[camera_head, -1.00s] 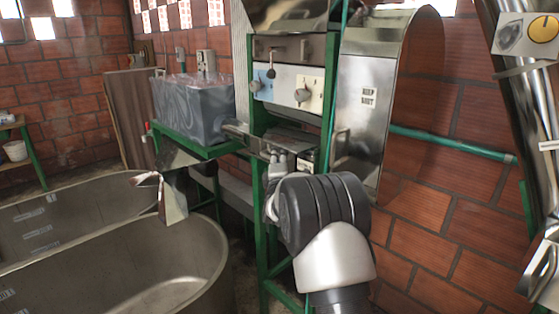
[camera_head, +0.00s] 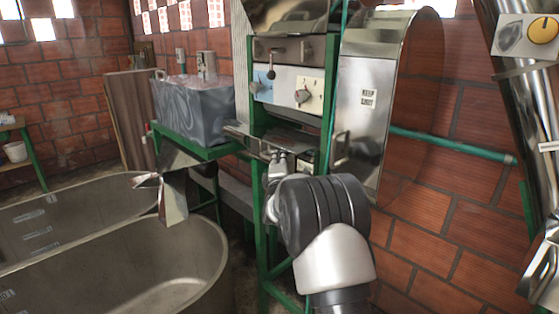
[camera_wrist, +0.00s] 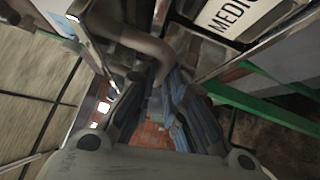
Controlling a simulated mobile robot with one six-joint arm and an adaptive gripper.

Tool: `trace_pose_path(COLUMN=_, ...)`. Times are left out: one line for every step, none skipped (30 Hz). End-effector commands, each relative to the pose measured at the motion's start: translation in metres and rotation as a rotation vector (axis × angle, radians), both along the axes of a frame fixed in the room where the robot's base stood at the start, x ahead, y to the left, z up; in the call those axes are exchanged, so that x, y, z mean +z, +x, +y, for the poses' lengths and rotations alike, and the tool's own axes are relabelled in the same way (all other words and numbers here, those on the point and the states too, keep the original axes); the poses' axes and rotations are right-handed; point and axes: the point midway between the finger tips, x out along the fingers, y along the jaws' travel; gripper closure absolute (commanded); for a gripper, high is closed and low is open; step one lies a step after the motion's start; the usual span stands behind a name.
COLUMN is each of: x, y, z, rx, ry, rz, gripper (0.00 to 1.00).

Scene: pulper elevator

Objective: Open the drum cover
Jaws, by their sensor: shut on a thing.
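The pulper is a metal machine in a green frame. Its drum cover (camera_head: 288,141) is a grey metal part below the white control panel; I cannot clearly tell how far it is open. My gripper (camera_head: 277,157) is at the cover's front edge, seen from behind my arm. In the wrist view my gripper (camera_wrist: 158,90) has its fingers closed around a curved, brownish handle bar (camera_wrist: 135,38). The bar runs up and left from between the fingers. The exact contact is partly hidden by the fingers.
The control panel (camera_head: 291,87) with knobs is above the cover. A curved metal guard (camera_head: 362,115) stands to the right. A grey tank (camera_head: 195,104) sits on a green stand at left. Large basins (camera_head: 150,270) fill the lower left. A metal tube (camera_head: 520,80) is at far right.

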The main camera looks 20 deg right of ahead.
Motion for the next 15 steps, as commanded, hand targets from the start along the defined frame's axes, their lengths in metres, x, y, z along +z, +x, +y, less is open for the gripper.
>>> trace_pose_path(x=0.0, y=0.0, z=0.0, rx=0.0, ry=0.0, rz=0.0, gripper=1.0)
trace_pose_path(x=0.0, y=0.0, z=0.0, rx=0.0, ry=0.0, rz=0.0, gripper=1.0)
trace_pose_path(x=0.0, y=0.0, z=0.0, rx=0.0, ry=0.0, rz=0.0, gripper=1.0)
trace_pose_path(x=0.0, y=0.0, z=0.0, rx=0.0, ry=0.0, rz=0.0, gripper=1.0)
trace_pose_path(x=0.0, y=0.0, z=0.0, rx=0.0, ry=0.0, rz=0.0, gripper=1.0)
trace_pose_path(x=0.0, y=0.0, z=0.0, rx=0.0, ry=0.0, rz=0.0, gripper=1.0)
trace_pose_path(x=0.0, y=0.0, z=0.0, rx=0.0, ry=0.0, rz=0.0, gripper=1.0)
trace_pose_path(x=0.0, y=0.0, z=0.0, rx=0.0, ry=0.0, rz=0.0, gripper=1.0)
trace_pose_path(x=0.0, y=0.0, z=0.0, rx=0.0, ry=0.001, rz=0.0, gripper=1.0)
trace_pose_path(x=0.001, y=0.0, z=0.0, rx=0.0, ry=0.005, rz=0.002, gripper=1.0)
trace_pose_path(x=0.003, y=0.0, z=0.001, rx=0.001, ry=0.012, rz=0.005, gripper=1.0)
trace_pose_path(x=0.005, y=0.0, z=0.001, rx=0.001, ry=0.025, rz=0.009, gripper=1.0)
trace_pose_path(x=0.008, y=0.0, z=0.002, rx=0.001, ry=0.039, rz=0.014, gripper=1.0)
trace_pose_path(x=0.011, y=0.0, z=0.002, rx=0.0, ry=0.055, rz=0.019, gripper=1.0)
trace_pose_path(x=0.015, y=-0.001, z=0.003, rx=0.001, ry=0.079, rz=0.028, gripper=1.0)
